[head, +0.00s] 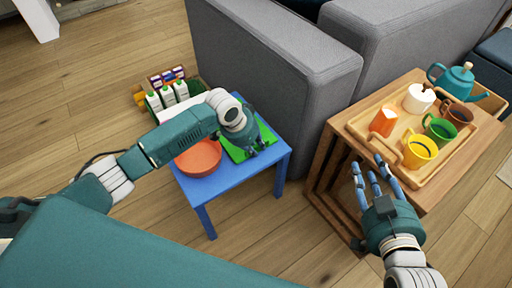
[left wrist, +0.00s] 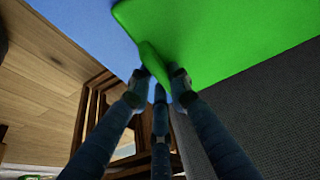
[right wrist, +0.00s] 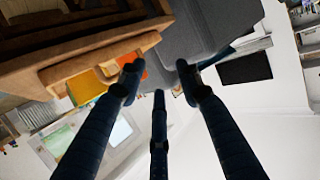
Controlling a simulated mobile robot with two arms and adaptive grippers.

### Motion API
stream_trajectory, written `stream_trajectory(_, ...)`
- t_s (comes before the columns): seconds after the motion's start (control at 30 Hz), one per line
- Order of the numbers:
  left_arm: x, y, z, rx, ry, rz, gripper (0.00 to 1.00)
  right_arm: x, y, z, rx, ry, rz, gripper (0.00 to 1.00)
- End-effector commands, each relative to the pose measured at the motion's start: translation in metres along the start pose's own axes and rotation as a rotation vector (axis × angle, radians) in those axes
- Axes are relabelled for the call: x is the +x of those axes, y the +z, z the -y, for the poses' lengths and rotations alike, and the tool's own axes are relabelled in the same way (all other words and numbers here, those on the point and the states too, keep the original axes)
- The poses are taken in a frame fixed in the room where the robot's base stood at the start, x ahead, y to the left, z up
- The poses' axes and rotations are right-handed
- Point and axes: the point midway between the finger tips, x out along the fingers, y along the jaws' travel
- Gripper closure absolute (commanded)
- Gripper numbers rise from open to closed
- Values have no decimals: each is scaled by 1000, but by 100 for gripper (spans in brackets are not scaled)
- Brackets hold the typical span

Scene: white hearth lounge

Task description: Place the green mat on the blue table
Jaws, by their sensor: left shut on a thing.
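The green mat (head: 238,150) lies on the blue table (head: 226,178), beside an orange bowl. In the left wrist view the mat (left wrist: 220,40) spreads over the blue tabletop (left wrist: 85,25), with a pinched fold at its edge. My left gripper (head: 258,146) is at the mat, and the left wrist view shows its fingertips (left wrist: 158,88) shut on that fold. My left forearm hides part of the table and the mat. My right gripper (head: 370,172) is open and empty, beside the wooden side table.
The orange bowl (head: 199,158) stands on the blue table. A grey sofa (head: 265,70) stands behind. A crate of bottles (head: 172,95) is on the floor.

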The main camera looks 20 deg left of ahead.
Motion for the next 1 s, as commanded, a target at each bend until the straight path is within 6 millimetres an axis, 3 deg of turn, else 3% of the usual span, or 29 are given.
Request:
stream_trajectory(0.37, 2, 0, 0, 0, 0, -1, 100, 0, 2, 0, 0, 0, 9, 65)
stream_trajectory(0.4, 2, 1, 0, 0, 1, 0, 76, 0, 2, 0, 0, 1, 12, 65)
stream_trajectory(0.47, 2, 1, 0, 0, 0, 0, 64, 0, 2, 0, 0, 1, 11, 65)
stream_trajectory(0.87, -1, 0, 0, 0, -1, 0, 63, 0, 0, 0, 0, 0, 0, 65)
stream_trajectory(1.0, -12, -1, 0, 1, 0, -1, 63, -5, 20, -2, 0, 5, 91, 65)
